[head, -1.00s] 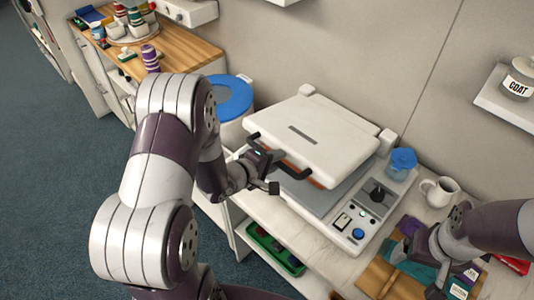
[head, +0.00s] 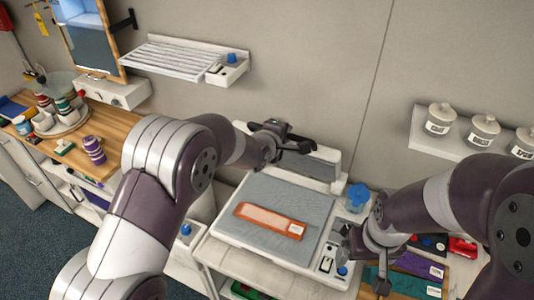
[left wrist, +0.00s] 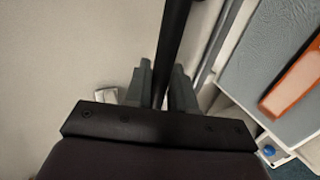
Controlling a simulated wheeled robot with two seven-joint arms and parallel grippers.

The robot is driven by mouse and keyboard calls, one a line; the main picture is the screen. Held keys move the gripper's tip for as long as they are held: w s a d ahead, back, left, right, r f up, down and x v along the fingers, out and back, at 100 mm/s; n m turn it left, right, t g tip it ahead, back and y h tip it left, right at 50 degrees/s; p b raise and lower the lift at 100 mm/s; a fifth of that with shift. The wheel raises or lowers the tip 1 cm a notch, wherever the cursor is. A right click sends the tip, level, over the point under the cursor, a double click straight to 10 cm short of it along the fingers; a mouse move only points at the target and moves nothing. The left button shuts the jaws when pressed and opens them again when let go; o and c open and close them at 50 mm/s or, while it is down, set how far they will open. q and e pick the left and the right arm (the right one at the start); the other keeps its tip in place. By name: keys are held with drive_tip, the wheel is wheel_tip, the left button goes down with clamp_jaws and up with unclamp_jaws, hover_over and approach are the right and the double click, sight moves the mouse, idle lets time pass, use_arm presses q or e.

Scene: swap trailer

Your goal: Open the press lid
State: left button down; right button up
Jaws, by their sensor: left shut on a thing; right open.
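The press lid (head: 325,163) stands raised, nearly upright, at the back of the press, partly hidden by my left gripper. My left gripper (head: 285,140) is at the lid's upper edge, shut on the black lid handle. In the left wrist view the dark handle bar (left wrist: 172,50) runs between the fingers of my left gripper (left wrist: 161,88). The grey press bed (head: 248,205) lies exposed, with a flat orange piece (head: 268,221) with a white label on it. My right gripper (head: 364,263) is open and empty, low beside the front right of the press.
A blue lidded cup (head: 357,197) stands right of the press. A wall shelf with white jars (head: 438,118) is at the right. A slatted shelf (head: 172,55) hangs above left. A wooden counter with a purple striped cup (head: 94,149) is at the left.

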use_arm(q)
drive_tip(key=shift+w+d+r, duration=0.2)
drive_tip(key=shift+w+r, duration=0.1)
drive_tip(key=shift+w, duration=0.2)
drive_tip(key=shift+w+d+r, duration=0.2)
drive_tip(key=shift+w+r, duration=0.1)
drive_tip(key=shift+w, duration=0.2)
drive_tip(key=c, duration=1.1)
unclamp_jaws()
drive_tip(key=shift+f, duration=0.1)
